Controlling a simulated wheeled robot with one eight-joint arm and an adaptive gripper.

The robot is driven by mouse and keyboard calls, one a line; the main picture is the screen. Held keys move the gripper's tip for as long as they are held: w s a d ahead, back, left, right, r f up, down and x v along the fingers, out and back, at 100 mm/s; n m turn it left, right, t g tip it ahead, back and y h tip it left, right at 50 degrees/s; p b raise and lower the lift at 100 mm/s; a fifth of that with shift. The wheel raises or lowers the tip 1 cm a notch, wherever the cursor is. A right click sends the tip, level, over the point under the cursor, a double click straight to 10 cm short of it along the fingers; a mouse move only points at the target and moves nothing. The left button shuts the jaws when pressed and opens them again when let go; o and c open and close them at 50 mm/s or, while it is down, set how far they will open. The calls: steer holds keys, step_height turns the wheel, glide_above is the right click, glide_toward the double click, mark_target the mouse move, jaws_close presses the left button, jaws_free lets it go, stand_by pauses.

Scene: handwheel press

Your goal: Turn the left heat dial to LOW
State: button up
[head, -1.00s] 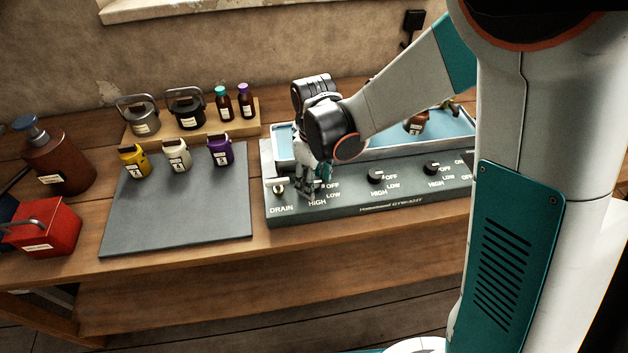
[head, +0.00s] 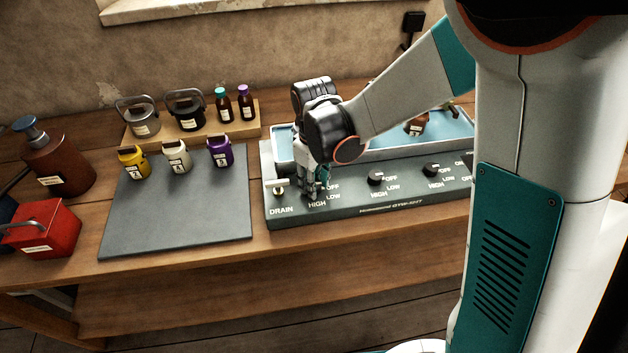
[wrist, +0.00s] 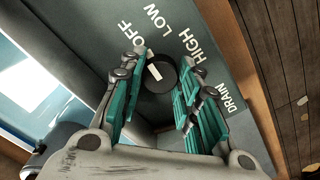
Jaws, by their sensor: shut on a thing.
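The left heat dial (wrist: 168,76) is a black round knob with a white mark, between my fingers in the wrist view. Its mark points roughly toward the OFF label (wrist: 137,40). The LOW label (wrist: 165,21) and HIGH label (wrist: 204,47) are printed around it. My gripper (wrist: 165,65) is shut on this dial, one teal-padded finger on each side.
Two more dials, the middle one (head: 376,178) and one farther right (head: 432,169), sit on the panel. The drain valve (head: 279,190) is close at left. The blue bath (head: 385,150) lies behind. A dark mat (head: 180,215) with three small jars is at left.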

steer(key=m, duration=0.3)
steer(key=shift+m, duration=0.4)
steer(key=shift+m+b, duration=0.4)
steer(key=shift+m, duration=1.6)
steer(key=o, duration=1.1)
steer(key=shift+c, duration=0.2)
steer(key=shift+r, duration=3.75)
